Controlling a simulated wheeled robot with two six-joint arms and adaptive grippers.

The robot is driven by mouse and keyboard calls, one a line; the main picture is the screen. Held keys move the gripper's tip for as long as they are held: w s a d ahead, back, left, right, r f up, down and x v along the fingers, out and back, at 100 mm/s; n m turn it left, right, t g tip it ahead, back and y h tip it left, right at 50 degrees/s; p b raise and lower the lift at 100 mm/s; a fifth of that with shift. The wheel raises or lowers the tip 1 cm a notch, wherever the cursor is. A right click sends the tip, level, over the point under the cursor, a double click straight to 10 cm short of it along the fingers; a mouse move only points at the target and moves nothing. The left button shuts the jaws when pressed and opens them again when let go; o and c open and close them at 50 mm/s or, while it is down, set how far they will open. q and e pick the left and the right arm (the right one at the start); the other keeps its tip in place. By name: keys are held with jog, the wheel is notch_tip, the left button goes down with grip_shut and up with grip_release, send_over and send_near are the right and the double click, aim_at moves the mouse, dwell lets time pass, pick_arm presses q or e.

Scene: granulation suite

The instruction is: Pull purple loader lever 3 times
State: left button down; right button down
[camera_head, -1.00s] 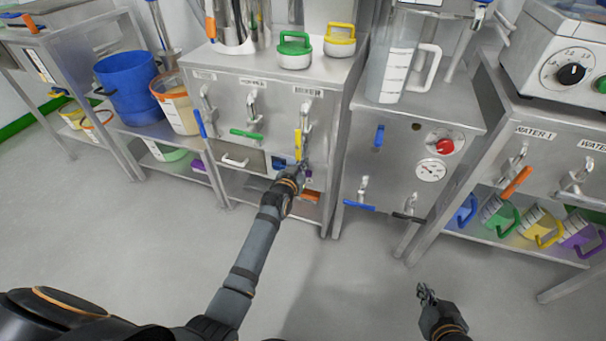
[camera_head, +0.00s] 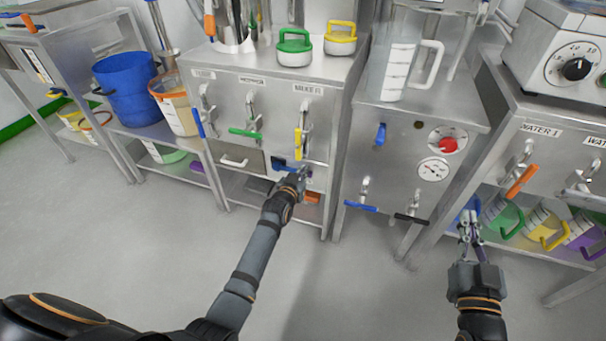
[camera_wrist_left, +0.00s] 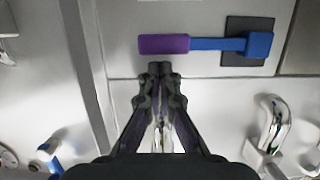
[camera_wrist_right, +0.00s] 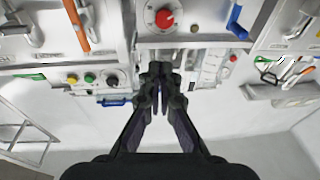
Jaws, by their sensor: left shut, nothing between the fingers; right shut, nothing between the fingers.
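The loader lever shows in the left wrist view, with a purple grip (camera_wrist_left: 163,44) at the left end of a blue arm (camera_wrist_left: 215,44) that runs sideways to a blue block on a dark plate. In the head view its blue part (camera_head: 280,162) shows low on the middle cabinet; my gripper largely hides the purple end. My left gripper (camera_wrist_left: 160,70) is shut and empty, its fingertips just below the purple grip in the wrist picture. I cannot tell whether they touch it. My left gripper also shows in the head view (camera_head: 304,172). My right gripper (camera_head: 470,215) is shut and empty, away from the lever.
A yellow-handled valve (camera_head: 298,143) and a green-handled valve (camera_head: 245,133) sit above the lever. A white handle (camera_head: 234,162) is to its left. A pump cabinet with a gauge (camera_head: 433,170) stands to the right. Coloured jugs (camera_head: 505,218) sit behind my right gripper. The floor in front is clear.

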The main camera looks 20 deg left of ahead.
pick_arm(q)
jog(key=shift+f, duration=0.15)
pick_arm(e)
jog(key=shift+r+t, duration=0.5)
jog(key=shift+r, duration=0.5)
